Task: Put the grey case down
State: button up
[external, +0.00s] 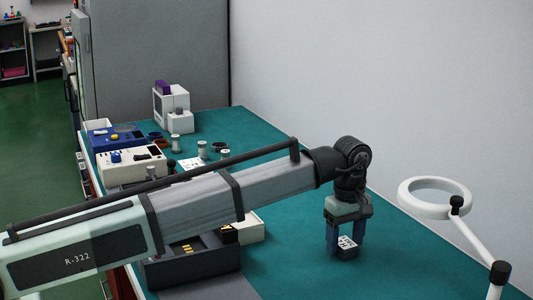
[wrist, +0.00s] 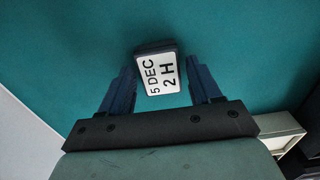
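The grey case (external: 346,254) is a small dark block with a white label on top. In the external view it sits between the two blue fingers of my gripper (external: 347,240), low over the teal bench top. I cannot tell whether its underside touches the bench. In the wrist view the case (wrist: 159,47) is squarely between the fingertips (wrist: 161,80), and its label reads "5 DEC 2 H". The lower sides of the case are partly hidden.
The teal bench (external: 300,265) is clear around the case. A dark tray (external: 195,266) with slots and a cream bin (external: 250,228) lie to the left. A white ring lamp (external: 410,187) stands at the right. Instruments (external: 130,165) and spools are at the far left.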

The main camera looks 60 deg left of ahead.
aim_at(345, 242)
jog(key=shift+o, duration=0.7)
notch_tip(345, 242, up, 12)
jog(key=shift+r, duration=0.2)
dwell(0.4)
